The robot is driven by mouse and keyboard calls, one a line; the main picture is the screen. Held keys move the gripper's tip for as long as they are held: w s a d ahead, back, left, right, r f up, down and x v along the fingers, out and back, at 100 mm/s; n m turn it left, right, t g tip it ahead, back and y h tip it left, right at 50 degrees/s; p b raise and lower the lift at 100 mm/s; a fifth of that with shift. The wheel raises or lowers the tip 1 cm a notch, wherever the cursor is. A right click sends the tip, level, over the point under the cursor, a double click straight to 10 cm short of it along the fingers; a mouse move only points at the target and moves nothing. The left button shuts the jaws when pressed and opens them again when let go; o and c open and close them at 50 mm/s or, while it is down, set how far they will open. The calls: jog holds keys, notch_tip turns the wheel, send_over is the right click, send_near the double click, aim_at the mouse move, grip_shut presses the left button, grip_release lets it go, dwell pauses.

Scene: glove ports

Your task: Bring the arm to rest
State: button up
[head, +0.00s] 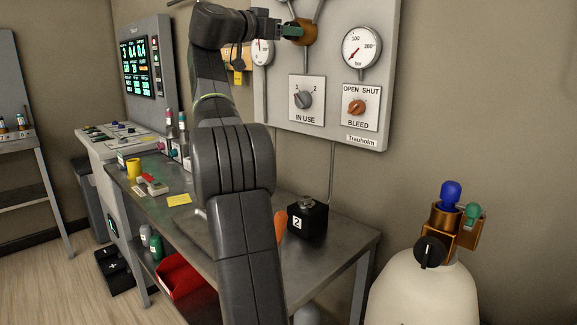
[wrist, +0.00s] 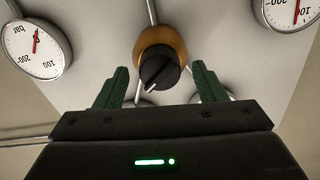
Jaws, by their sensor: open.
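My arm reaches up across the workbench to the wall panel. My gripper (head: 291,31) is at the upper part of the panel, close to a brass fitting (head: 305,33). In the wrist view my gripper (wrist: 161,82) is open, with a green finger on each side and nothing between them held. A black knob (wrist: 158,73) with a white pointer line sits on the brass fitting ahead, between the fingers in the picture. Clear gaps show on both sides of it. How far the fingertips are from the knob in depth I cannot tell.
The grey wall panel (head: 335,132) carries a gauge (head: 361,48), an IN USE knob (head: 304,98) and a BLEED knob (head: 356,107). A gas cylinder (head: 420,292) stands right.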

jog(key=b+v, duration=0.2)
jog(key=v, duration=1.1)
jog(key=w+d+n+p, duration=0.9)
jog(key=n+p, duration=0.2)
jog(key=n, duration=0.9)
jog(key=shift+w+d+n, duration=0.2)
jog(key=shift+d+n, duration=0.05)
jog(key=shift+n, duration=0.05)
jog(key=shift+r, duration=0.1)
